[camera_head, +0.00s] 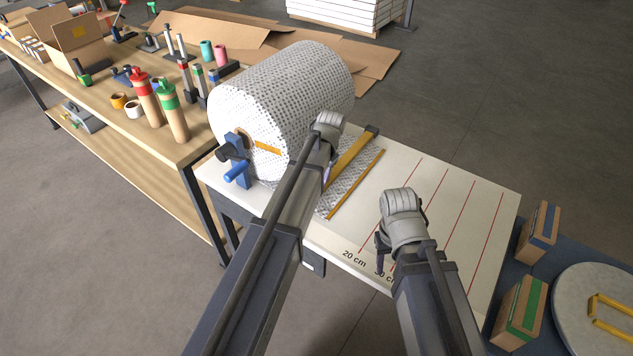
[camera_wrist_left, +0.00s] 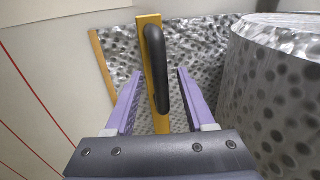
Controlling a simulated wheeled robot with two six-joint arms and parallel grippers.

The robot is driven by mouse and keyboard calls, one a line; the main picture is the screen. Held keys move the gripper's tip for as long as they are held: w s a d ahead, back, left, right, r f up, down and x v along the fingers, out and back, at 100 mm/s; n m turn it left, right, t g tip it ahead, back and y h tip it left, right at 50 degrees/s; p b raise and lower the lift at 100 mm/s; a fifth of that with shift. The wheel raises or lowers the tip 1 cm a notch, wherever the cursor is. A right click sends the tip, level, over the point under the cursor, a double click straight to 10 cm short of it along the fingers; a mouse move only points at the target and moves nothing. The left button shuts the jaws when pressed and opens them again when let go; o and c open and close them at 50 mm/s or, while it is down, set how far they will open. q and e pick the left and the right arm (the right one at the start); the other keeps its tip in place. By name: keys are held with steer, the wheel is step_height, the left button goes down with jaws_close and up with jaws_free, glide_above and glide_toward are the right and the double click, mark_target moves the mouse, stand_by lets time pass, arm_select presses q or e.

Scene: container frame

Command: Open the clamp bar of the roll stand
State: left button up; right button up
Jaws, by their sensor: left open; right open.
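The roll stand holds a big patterned roll (camera_head: 280,92) on the white table. Its yellow clamp bar (camera_head: 352,152) lies across the patterned sheet in front of the roll. The left wrist view shows the bar (camera_wrist_left: 152,30) with a curved black handle (camera_wrist_left: 156,62). My left gripper (camera_wrist_left: 160,88) is open, its two purple fingers on either side of the bar and handle, apart from them. In the head view my left wrist mostly hides this gripper. My right gripper (camera_head: 382,242) is open and empty over the ruled part of the table; its fingers are partly hidden.
A blue crank (camera_head: 237,172) sits at the roll's left end. A second yellow strip (camera_head: 355,184) lies along the sheet's edge. A wooden bench (camera_head: 85,80) with bottles and tools stands left. Boxes and a round disc (camera_head: 590,285) are at right. The ruled tabletop (camera_head: 470,200) is clear.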

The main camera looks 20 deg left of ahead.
arm_select(q)
jaws_close()
stand_by(0.4)
stand_by(1.0)
